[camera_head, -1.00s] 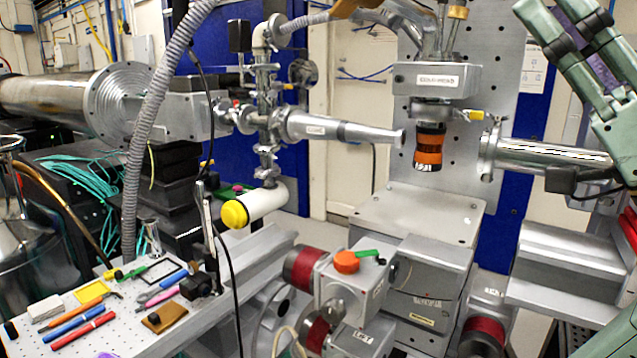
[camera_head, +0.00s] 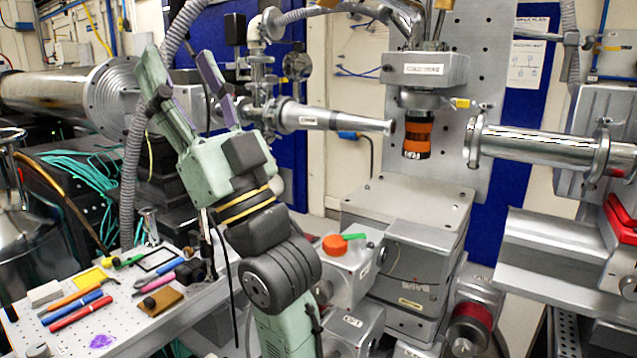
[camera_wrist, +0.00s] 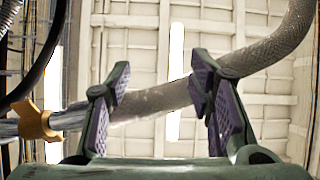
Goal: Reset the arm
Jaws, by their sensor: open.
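My gripper (camera_head: 178,56) is at centre-left in the head view, on my green and black arm, which rises from the bottom edge. Its fingers point up, are spread apart, and nothing is between them. It stands in front of the steel pipework and the grey corrugated hose, as seen from the head. In the wrist view, the two purple-padded fingers of my gripper (camera_wrist: 160,68) are open. Behind them are pale ceiling panels, a light strip and a braided hose (camera_wrist: 278,48). I cannot tell how far the hose is from the fingers.
A perforated board (camera_head: 133,325) with several tools is at lower left. The tapered nozzle (camera_head: 335,119), the orange-banded sample piece (camera_head: 417,137) and the steel tube (camera_head: 530,147) are right of my arm. A grey stage block (camera_head: 410,208) stands below them. The corrugated hose (camera_head: 134,180) hangs at left.

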